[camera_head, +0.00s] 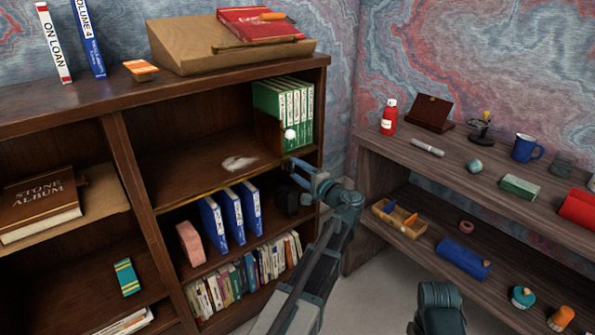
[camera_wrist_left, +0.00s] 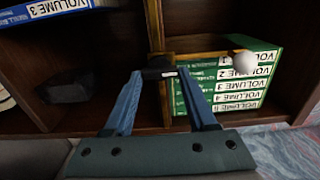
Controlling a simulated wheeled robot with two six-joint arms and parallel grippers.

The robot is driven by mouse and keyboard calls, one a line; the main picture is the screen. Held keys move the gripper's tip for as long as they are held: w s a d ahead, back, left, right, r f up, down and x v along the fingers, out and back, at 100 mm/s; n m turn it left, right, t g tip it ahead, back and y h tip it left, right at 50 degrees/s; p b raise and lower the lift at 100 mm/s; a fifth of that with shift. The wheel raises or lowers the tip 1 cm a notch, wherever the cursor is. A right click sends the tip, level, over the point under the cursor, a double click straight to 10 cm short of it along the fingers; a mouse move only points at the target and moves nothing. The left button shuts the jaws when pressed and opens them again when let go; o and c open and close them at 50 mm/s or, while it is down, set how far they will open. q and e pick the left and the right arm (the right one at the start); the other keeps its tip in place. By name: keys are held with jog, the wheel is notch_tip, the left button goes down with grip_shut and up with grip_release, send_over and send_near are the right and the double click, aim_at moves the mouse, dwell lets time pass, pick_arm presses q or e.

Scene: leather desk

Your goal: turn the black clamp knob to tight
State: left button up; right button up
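The black clamp knob (camera_wrist_left: 158,69) shows in the left wrist view, with a small white mark on its face. It sits where a brass rail and an upright brass strip meet, in front of the shelf. My left gripper (camera_wrist_left: 160,74) has a blue finger on each side of it, and both fingertips appear to touch its ends. In the head view my left gripper (camera_head: 296,171) is at the shelf edge below the green volumes, and I cannot make out the knob there.
A white ball (camera_wrist_left: 248,61) stands out on the rail's right side, close to the green volumes (camera_wrist_left: 225,87). Blue volumes (camera_head: 229,215) and a dark object (camera_head: 287,201) are on the shelf below. A side shelf (camera_head: 455,170) with small items stands right.

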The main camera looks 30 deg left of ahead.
pick_arm(q)
jog(key=o, duration=0.5)
jog(key=shift+c, duration=0.2)
jog(key=v, duration=1.4)
jog(key=shift+f, duration=0.15)
jog(key=s+d+f+n+g+h, duration=0.1)
jog(key=s+d+f+g+h, duration=0.1)
jog(key=s+d+f+h, duration=0.4)
jog(key=s+d+f+g+h, duration=0.1)
jog(key=s+f, duration=0.2)
jog(key=f, duration=0.5)
jog(key=s+d+f+g+h, duration=0.2)
jog(key=s+d+f+h, duration=0.2)
jog(key=s+d, duration=0.3)
jog(key=s+d+f+g+h, duration=0.2)
jog(key=s+d+f+h, duration=0.2)
jog(key=s+d, duration=0.3)
notch_tip(320, 180, up, 35)
jog(key=w+p, duration=0.1)
jog(key=p, duration=3.4)
jog(key=shift+w+d+r, duration=0.2)
jog(key=shift+d, duration=0.2)
